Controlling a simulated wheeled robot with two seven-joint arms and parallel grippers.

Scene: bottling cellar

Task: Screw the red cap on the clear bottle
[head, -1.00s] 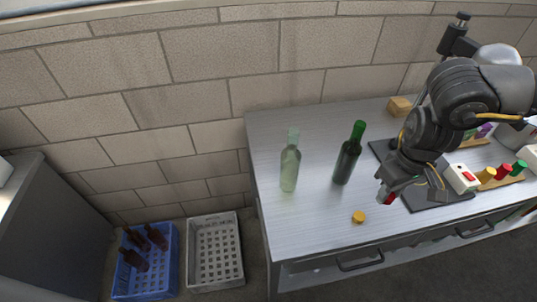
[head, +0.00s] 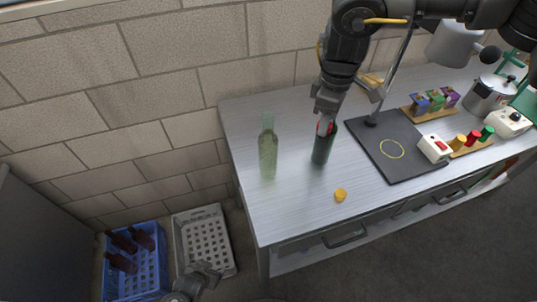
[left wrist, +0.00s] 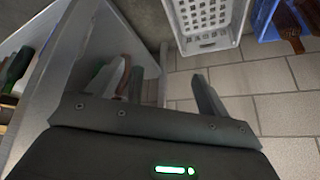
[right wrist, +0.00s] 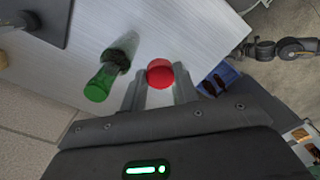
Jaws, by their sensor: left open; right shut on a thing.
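The clear bottle (head: 268,155), pale and see-through with a greenish tint, stands upright on the bench in the head view. No cap shows on its neck. In the right wrist view the cap is between the fingertips, apart from the dark bottle. I cannot make out the clear bottle there. My left gripper (head: 199,277) is open and empty, low beside the bench.
A yellow cap (head: 340,195) lies near the front edge. A black mat (head: 408,165) is to the right. Grey (head: 228,258) and blue (head: 112,290) crates are on the floor.

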